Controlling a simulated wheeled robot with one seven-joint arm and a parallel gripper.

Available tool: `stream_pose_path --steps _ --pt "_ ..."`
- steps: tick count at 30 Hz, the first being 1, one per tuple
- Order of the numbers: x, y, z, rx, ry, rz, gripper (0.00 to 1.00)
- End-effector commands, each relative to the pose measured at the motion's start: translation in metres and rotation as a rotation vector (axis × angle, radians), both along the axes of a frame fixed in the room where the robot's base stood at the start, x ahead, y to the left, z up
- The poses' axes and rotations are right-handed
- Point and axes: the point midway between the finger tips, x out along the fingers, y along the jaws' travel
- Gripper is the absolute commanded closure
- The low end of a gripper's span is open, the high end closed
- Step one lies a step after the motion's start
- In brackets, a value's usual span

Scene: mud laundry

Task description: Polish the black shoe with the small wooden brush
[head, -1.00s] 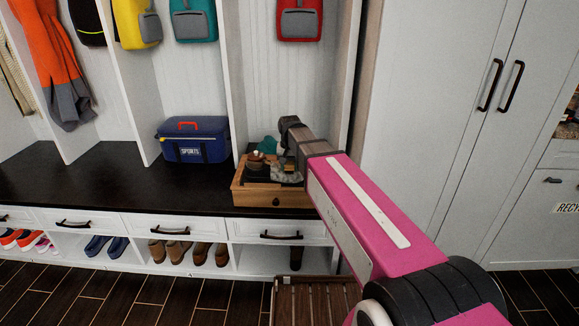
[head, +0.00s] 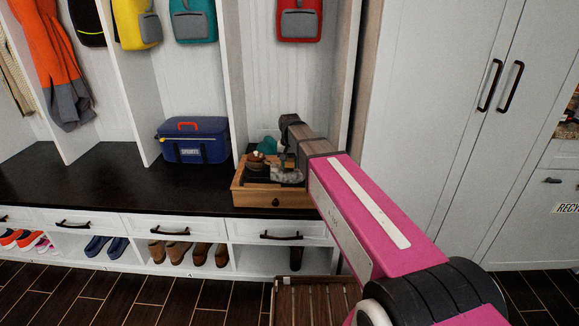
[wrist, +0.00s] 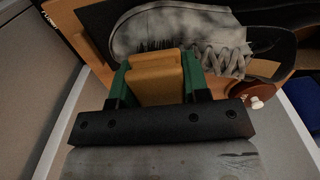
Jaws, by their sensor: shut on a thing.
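My gripper (wrist: 157,76) is shut on the small wooden brush (wrist: 155,84), a tan block between green fingers in the wrist view. A shoe (wrist: 160,30) with a dusty grey-white, smudged surface and loose laces lies just beyond the fingertips. It also shows as a grey patch in the head view (head: 287,174), partly behind my arm. The brush's far end is close to the shoe's side; I cannot tell whether it touches.
A brown round thing (head: 256,163) and a teal thing (head: 267,146) are at the box's left and back. A blue sports bag (head: 196,142) stands left on the dark bench (head: 100,185). Cubby dividers and a tall white cabinet (head: 440,120) flank the spot. The bench's left part is clear.

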Motion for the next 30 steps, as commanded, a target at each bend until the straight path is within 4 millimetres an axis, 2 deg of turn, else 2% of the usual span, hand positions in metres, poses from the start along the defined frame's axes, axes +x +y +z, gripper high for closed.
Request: stream_pose_path --steps 4,17,30 --pt "0.009 0.000 -0.001 0.001 -0.004 -0.001 0.77" --pt "0.008 0.000 -0.001 0.001 -0.004 0.000 0.77" --pt "-0.017 -0.003 0.001 0.001 -0.001 0.001 0.77"
